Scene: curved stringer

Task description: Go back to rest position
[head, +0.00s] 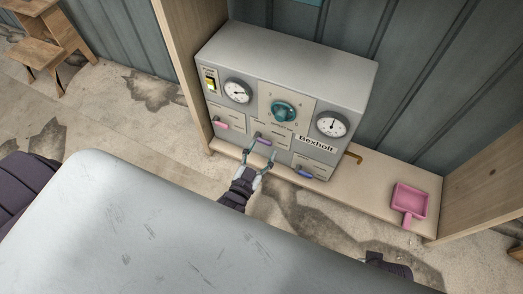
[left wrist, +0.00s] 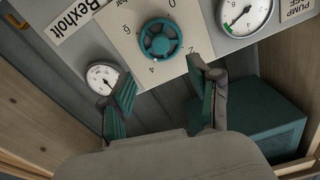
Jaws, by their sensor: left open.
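My left gripper (head: 257,158) is open and empty in front of the lower middle of a grey control box (head: 345,75) labelled Bexholt. Its fingers point at the box near the purple handle (head: 262,138); from the head view I cannot tell whether they touch it. In the left wrist view my left gripper (left wrist: 163,90) has its two teal-padded fingers spread apart with nothing between them. The box's teal knob (left wrist: 160,39) shows beyond them, with a gauge on each side. My right gripper's fingers are not visible.
The box stands on a low wooden shelf (head: 370,190) between wooden side panels. A pink scoop-like tray (head: 410,200) lies at the shelf's right. Pink (head: 222,124) and blue (head: 305,171) handles flank the purple one. A wooden step stool (head: 45,45) stands far left. A teal box (left wrist: 262,125) shows in the wrist view.

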